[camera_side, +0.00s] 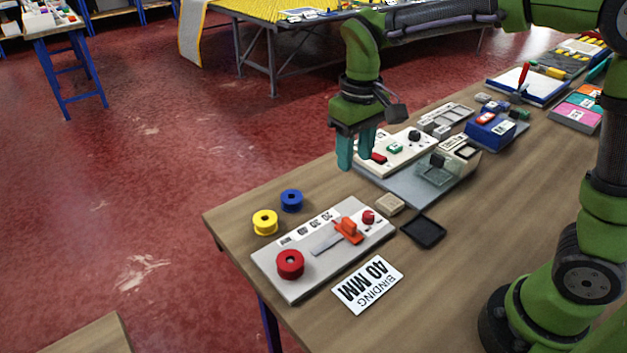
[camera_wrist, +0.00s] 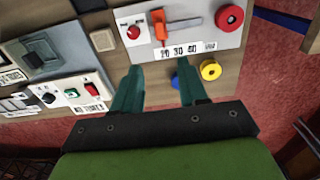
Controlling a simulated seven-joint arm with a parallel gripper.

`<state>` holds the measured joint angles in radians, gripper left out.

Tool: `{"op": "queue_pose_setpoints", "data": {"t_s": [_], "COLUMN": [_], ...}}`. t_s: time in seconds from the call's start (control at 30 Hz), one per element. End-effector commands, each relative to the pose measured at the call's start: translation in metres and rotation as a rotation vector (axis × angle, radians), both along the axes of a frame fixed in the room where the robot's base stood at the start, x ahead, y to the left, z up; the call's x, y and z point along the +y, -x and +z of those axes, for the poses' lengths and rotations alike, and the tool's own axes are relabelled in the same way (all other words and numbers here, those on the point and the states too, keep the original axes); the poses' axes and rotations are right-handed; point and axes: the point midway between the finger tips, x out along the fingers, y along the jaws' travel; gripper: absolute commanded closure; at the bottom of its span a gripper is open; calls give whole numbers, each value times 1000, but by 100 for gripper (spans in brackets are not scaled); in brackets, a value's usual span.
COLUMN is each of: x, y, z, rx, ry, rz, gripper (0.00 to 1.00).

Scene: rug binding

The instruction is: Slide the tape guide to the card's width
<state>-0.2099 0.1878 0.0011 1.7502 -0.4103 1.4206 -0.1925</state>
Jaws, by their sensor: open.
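The tape guide is an orange slider (camera_side: 348,230) in a slot on a pale grey panel (camera_side: 290,252); it also shows in the wrist view (camera_wrist: 158,24). The panel's scale (camera_wrist: 180,51) reads 20, 30, 40 MM. The guide sits at the 20 end of the slot. A white card (camera_side: 368,284) reading "40 MM BINDING" lies flat in front of the panel. My gripper (camera_side: 355,152) is open and empty, raised above the table behind the panel. In the wrist view its fingers (camera_wrist: 158,72) point toward the panel, apart from the guide.
The panel carries a red spool (camera_side: 290,264) and a red knob (camera_side: 368,217). Yellow (camera_side: 265,222) and blue (camera_side: 291,200) spools stand behind it. A beige block (camera_side: 390,204) and black tray (camera_side: 423,231) lie at its right. A machine with a switch panel (camera_side: 400,152) stands farther back.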

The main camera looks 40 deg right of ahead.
Motion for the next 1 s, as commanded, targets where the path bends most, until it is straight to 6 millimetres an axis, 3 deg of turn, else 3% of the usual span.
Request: {"op": "queue_pose_setpoints", "data": {"t_s": [0.17, 0.7, 1.0], "x": [0, 0, 0], "y": [2, 3, 2], "z": [-22, -136, -166], "rx": [10, 9, 5], "ry": [-1, -1, -3], "rz": [2, 2, 1], "gripper": [57, 57, 57]}}
